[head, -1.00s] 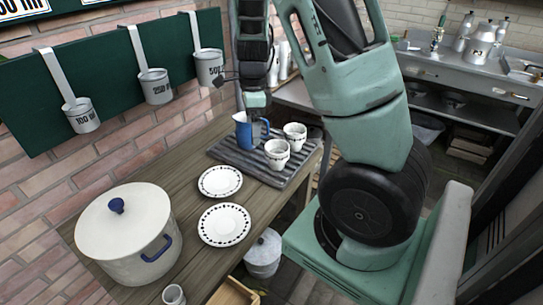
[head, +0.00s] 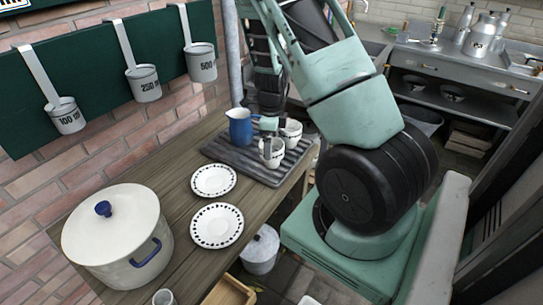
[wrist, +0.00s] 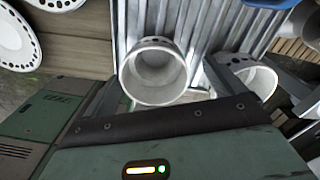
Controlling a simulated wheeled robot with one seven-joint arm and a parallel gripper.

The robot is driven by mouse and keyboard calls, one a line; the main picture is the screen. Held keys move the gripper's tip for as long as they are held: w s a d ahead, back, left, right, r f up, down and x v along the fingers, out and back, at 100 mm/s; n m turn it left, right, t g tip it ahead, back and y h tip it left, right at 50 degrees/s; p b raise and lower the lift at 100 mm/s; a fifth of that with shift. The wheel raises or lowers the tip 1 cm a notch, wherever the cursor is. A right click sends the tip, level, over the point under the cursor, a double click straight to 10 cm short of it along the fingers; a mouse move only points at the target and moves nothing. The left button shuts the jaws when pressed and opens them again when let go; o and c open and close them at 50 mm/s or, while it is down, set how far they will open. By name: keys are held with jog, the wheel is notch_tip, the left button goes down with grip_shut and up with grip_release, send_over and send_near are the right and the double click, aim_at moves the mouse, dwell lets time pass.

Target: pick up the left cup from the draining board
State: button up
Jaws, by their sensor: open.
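My gripper (head: 268,127) is open, pointing down, just above and behind the left cup in the head view. In the wrist view, the left cup (wrist: 153,75) shows its open mouth between the two fingers, nearer the left one. The right cup (wrist: 253,78) is partly hidden by the right finger. No contact with either cup can be made out.
A blue jug (head: 240,127) stands on the board, left of the cups. Two patterned plates (head: 214,180) (head: 217,226) and a lidded white pot (head: 118,238) are on the wooden table. Measuring cups (head: 144,85) hang on the wall at left.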

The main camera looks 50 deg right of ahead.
jog(key=f, duration=0.5)
jog(key=shift+s+a, duration=0.25)
jog(key=shift+a, duration=0.05)
jog(key=c, duration=1.1)
